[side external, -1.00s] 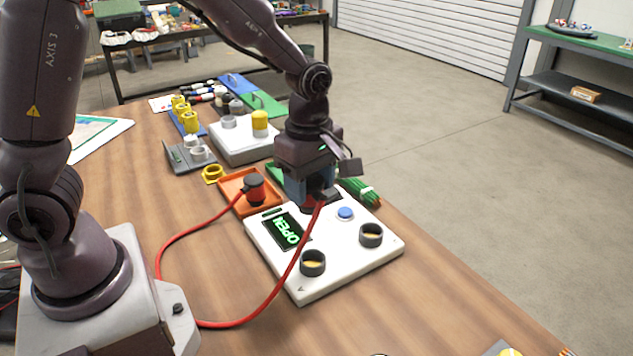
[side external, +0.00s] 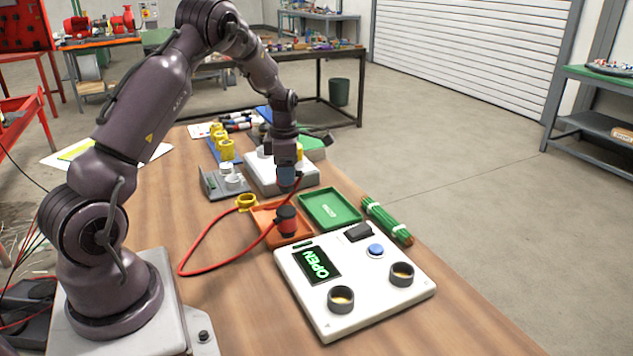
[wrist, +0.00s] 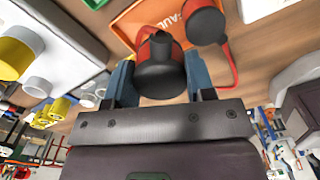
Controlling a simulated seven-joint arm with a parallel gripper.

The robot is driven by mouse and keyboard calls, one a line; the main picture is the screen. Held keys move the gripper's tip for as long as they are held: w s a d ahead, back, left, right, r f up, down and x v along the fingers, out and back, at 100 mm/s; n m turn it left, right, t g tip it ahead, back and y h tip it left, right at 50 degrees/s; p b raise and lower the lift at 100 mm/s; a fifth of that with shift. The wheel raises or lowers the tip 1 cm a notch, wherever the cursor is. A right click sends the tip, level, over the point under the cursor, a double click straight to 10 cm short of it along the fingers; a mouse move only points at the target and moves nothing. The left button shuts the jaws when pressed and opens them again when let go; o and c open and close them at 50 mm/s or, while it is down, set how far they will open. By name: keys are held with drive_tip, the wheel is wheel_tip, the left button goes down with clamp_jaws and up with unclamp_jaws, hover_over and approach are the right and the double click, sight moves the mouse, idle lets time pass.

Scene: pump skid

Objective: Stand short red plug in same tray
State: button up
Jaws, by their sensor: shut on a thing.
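My gripper (side external: 288,186) is shut on a red plug with a black cap, taken as the short red plug (wrist: 160,72); the wrist view shows it between the blue fingers. In the side view the fingers mostly hide it. My gripper holds it above the table, near the far side of the orange tray (side external: 263,218). A second red plug with a black cap (side external: 287,222) stands upright in that tray; it also shows in the wrist view (wrist: 207,22). The tray's label is partly hidden.
A red cable (side external: 190,250) loops over the table left of the tray. A green tray (side external: 338,215) lies to its right. A white panel (side external: 370,300) reading OPEN is in front. A white block (side external: 262,178) and a yellow ring (side external: 247,203) are close by.

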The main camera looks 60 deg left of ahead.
drive_tip(key=shift+n, duration=0.8)
drive_tip(key=shift+s+a+f, duration=0.35)
drive_tip(key=shift+a+f, duration=0.45)
drive_tip(key=shift+f, duration=0.6)
drive_tip(key=shift+s+a+f, duration=0.4)
drive_tip(key=shift+a+f, duration=0.45)
drive_tip(key=shift+f, duration=0.55)
drive_tip(key=shift+s+a+f, duration=0.35)
drive_tip(key=shift+a+f, duration=0.45)
drive_tip(key=shift+f, duration=0.6)
drive_tip(key=shift+f, duration=0.5)
drive_tip(key=o, duration=1.1)
